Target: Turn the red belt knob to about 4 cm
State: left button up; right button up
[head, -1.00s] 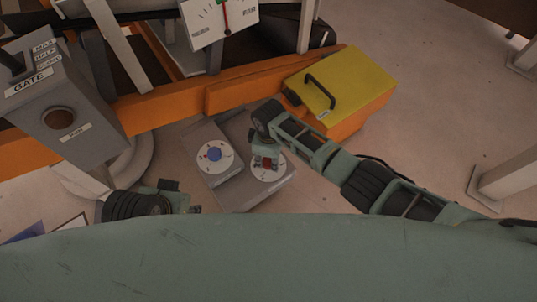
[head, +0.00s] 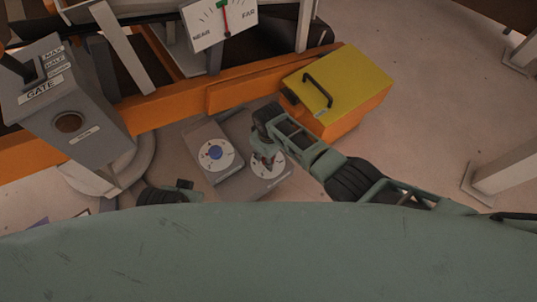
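A grey control box (head: 208,135) stands on the floor in the middle, with two white round dials. The left dial (head: 215,154) has a blue centre. The right dial (head: 278,164) is partly covered by my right gripper (head: 265,162). That gripper points down over the dial's middle, where a little red shows, likely the knob. Whether its fingers are closed around the knob is too small to tell. My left gripper (head: 185,188) is low at left, mostly hidden behind my green body. A gauge marked NEAR and FAR (head: 207,27) has its needle pointing almost straight up.
A yellow-lidded orange box (head: 343,82) with a black handle stands right of my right gripper. An orange beam (head: 180,109) runs behind the control box. A grey GATE box (head: 62,110) stands at left. The floor (head: 430,100) at right is open.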

jog(key=shift+w+d+r, duration=0.15)
jog(key=shift+w+d, duration=0.2)
jog(key=shift+w, duration=0.15)
jog(key=o, duration=1)
jog(key=shift+s, duration=0.1)
jog(key=shift+s+a, duration=0.15)
jog(key=shift+a, duration=0.05)
notch_tip(320, 180, up, 12)
jog(key=shift+d+f, duration=0.1)
